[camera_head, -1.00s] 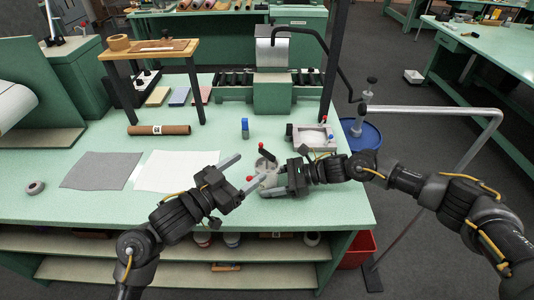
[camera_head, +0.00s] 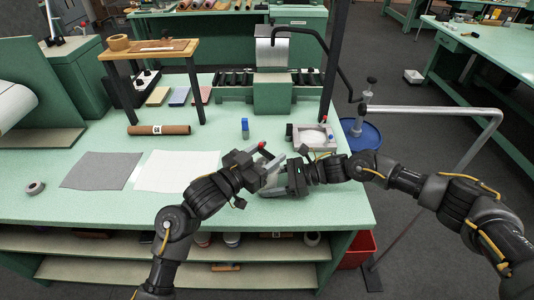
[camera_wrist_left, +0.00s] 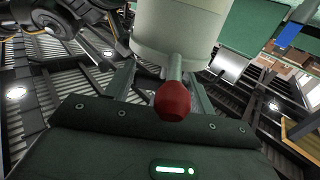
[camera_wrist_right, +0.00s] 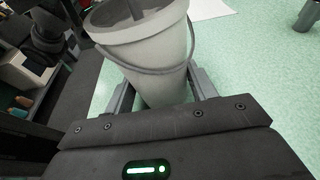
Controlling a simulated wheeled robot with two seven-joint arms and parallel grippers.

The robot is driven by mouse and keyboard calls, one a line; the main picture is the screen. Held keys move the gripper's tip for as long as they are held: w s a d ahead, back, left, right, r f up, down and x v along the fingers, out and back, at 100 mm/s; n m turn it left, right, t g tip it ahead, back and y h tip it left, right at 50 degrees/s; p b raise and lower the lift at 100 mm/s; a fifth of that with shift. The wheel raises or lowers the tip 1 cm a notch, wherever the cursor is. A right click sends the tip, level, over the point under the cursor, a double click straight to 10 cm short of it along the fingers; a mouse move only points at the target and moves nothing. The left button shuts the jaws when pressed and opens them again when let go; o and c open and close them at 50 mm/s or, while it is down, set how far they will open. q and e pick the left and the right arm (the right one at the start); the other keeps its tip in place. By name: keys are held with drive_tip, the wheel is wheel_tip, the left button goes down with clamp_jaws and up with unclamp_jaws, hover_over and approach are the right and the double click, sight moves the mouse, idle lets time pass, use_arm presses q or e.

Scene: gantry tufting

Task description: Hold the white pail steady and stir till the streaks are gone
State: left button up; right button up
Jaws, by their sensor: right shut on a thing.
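The white pail (camera_wrist_right: 150,45) stands on the green bench between my grippers, mostly hidden by them in the head view. Its wire bail hangs around its side in the right wrist view. My right gripper (camera_wrist_right: 160,95) is shut on the pail's body. A red-tipped stirrer (camera_head: 262,145) rises from the pail. The streaks cannot be made out.
A white sheet (camera_head: 176,171), a grey sheet (camera_head: 101,170) and a brown roll (camera_head: 159,130) lie to the left. The bench's front edge is close by.

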use_arm(q)
drive_tip(key=c, duration=0.5)
drive_tip(key=shift+m+g+h, duration=0.3)
drive_tip(key=shift+g, duration=0.1)
